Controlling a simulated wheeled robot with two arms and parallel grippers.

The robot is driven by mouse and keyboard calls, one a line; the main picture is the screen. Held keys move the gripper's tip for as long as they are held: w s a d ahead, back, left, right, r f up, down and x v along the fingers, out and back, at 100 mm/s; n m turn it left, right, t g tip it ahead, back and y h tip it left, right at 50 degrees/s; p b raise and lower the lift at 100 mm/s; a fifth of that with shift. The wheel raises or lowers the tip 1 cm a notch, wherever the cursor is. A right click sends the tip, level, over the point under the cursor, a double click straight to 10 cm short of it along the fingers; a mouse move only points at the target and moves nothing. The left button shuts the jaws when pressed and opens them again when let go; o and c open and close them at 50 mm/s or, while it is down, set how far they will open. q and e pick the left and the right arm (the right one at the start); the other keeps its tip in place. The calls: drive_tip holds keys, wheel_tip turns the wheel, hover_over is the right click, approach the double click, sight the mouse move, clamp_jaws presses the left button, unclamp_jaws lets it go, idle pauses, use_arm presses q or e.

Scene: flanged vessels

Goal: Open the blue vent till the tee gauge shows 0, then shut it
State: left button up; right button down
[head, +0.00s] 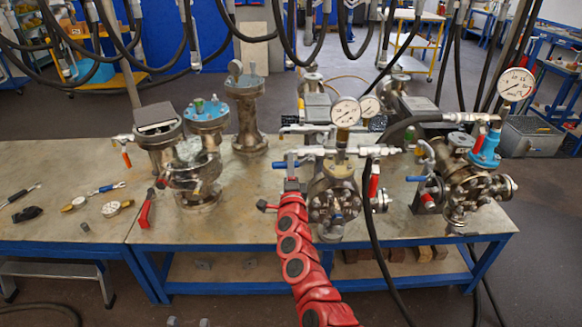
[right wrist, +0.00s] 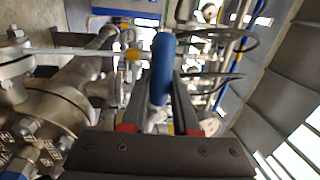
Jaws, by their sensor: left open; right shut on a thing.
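The blue vent handle (head: 278,166) sticks out left of the middle vessel (head: 335,190), at the end of a silver line. My right gripper (head: 291,178), at the top of my red arm, is at this handle. In the right wrist view the blue handle (right wrist: 162,68) stands between the dark fingers of my right gripper (right wrist: 160,100), which are shut on it. A round white gauge (head: 345,111) stands on the fitting above the middle vessel; its needle is too small to read. My left gripper is not in view.
A second gauge (head: 370,107) stands just behind. The right vessel (head: 462,180) has another blue handle (head: 415,178) and a large gauge (head: 516,84). A red handle (head: 374,186) and a black hose (head: 368,225) are close to my arm's right. Black hoses hang above.

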drive_tip(key=shift+r+m, duration=0.25)
drive_tip(key=shift+m, duration=0.05)
drive_tip(key=c, duration=0.7)
unclamp_jaws()
drive_tip(key=shift+o, duration=0.2)
drive_tip(key=shift+f, duration=0.1)
drive_tip(key=shift+a, duration=0.1)
drive_tip(key=shift+s+a+f, duration=0.1)
drive_tip(key=shift+s+f, duration=0.1)
drive_tip(key=shift+s, duration=0.05)
drive_tip(key=s+f+b, duration=0.3)
drive_tip(key=s+b, duration=0.3)
drive_tip(key=s, duration=1)
drive_tip(key=shift+s, duration=0.25)
